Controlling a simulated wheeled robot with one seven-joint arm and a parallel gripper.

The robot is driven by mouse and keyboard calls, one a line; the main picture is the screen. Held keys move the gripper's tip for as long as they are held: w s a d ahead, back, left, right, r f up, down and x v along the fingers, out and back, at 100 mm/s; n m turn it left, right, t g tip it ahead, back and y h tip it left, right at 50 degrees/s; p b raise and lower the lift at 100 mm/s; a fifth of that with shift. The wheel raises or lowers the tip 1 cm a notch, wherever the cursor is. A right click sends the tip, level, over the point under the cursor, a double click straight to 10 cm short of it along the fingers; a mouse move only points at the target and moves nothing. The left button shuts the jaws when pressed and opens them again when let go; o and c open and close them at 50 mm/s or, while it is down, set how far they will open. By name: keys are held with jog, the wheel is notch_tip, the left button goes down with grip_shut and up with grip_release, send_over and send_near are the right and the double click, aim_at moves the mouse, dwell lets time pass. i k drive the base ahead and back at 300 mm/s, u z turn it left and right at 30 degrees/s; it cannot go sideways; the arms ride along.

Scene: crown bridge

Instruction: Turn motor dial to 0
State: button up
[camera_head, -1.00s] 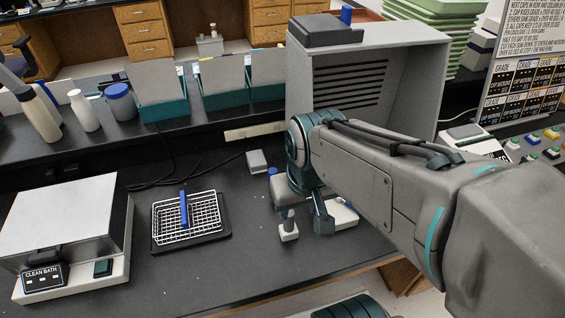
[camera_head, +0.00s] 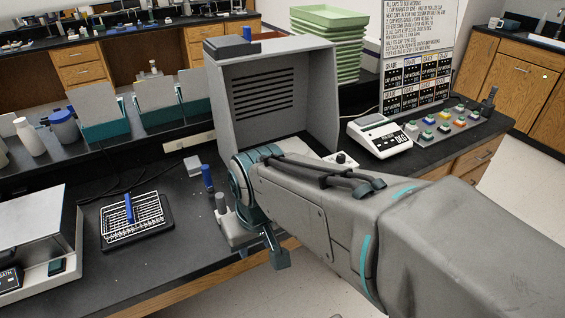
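My gripper (camera_head: 268,245) hangs at the front edge of the black bench, beside a grey-white device base (camera_head: 236,232) with short upright posts. Its teal finger parts show side-on, and the gap between them is hidden, so I cannot tell whether it is open or shut. A small white box with a dark round knob (camera_head: 341,158) sits behind my arm, right of the grey hood. It may be the motor dial; its markings are too small to read. My forearm covers part of the bench in front of it.
The grey vented hood (camera_head: 322,95) stands behind my arm. A scale (camera_head: 380,137) and a panel of coloured buttons (camera_head: 440,127) lie to the right. A wire basket (camera_head: 160,238) and a bath box (camera_head: 35,225) stand left. Bench between basket and device is mostly clear.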

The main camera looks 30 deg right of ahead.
aim_at(340, 158)
jog(key=k, duration=0.55)
jog(key=z, duration=0.95)
jog(key=i, duration=1.15)
jog(key=z, duration=0.15)
